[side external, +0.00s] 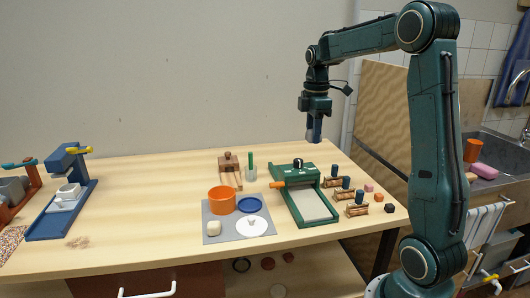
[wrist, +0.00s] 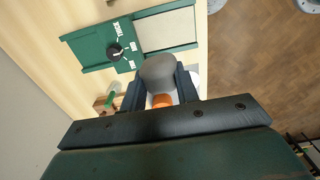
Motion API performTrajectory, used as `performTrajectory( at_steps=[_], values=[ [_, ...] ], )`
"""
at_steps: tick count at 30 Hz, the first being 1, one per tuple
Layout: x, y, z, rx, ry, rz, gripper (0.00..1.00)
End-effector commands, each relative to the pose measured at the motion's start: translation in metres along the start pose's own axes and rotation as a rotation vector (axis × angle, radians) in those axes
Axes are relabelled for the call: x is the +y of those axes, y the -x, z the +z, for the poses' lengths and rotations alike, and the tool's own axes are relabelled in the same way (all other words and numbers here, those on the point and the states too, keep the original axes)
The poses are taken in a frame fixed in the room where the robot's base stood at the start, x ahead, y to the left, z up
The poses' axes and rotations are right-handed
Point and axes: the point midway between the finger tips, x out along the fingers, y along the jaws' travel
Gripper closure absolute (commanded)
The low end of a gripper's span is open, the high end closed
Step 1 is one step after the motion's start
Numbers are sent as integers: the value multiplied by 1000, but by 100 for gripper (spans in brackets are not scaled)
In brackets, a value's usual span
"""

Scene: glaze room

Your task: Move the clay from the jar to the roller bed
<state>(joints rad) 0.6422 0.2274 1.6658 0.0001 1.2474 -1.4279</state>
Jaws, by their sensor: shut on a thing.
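My gripper (side external: 313,131) is raised above the back right of the table, shut on a smooth grey rounded lump, which looks like the clay (wrist: 158,72). The orange jar (side external: 221,204) stands open on a grey mat; its inside is hard to make out. It also shows partly between my fingers in the wrist view (wrist: 162,101). The green roller press with its pale roller bed (side external: 313,205) stands right of the mat. The bed (wrist: 167,30) looks empty in the wrist view. My gripper is above and right of the press, apart from it.
The grey mat (side external: 211,240) also carries a blue disc (side external: 249,205), a white disc (side external: 253,227) and a cream lump (side external: 213,228). Wooden stands with blue-topped pieces (side external: 357,209) line the right edge. A blue press (side external: 62,205) stands left.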

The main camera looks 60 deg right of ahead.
Motion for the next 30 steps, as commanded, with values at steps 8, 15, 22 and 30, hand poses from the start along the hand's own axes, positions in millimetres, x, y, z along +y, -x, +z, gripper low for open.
performTrajectory(
  at_steps=[8, 15, 22, 30],
  values=[
    [-1, -30, 0, -1, 0, -6, 93],
    [-1, -76, 0, -1, 0, -6, 93],
    [-1, -119, 0, -1, 0, -6, 93],
    [0, -153, 0, 0, 0, -4, 93]
  ],
)
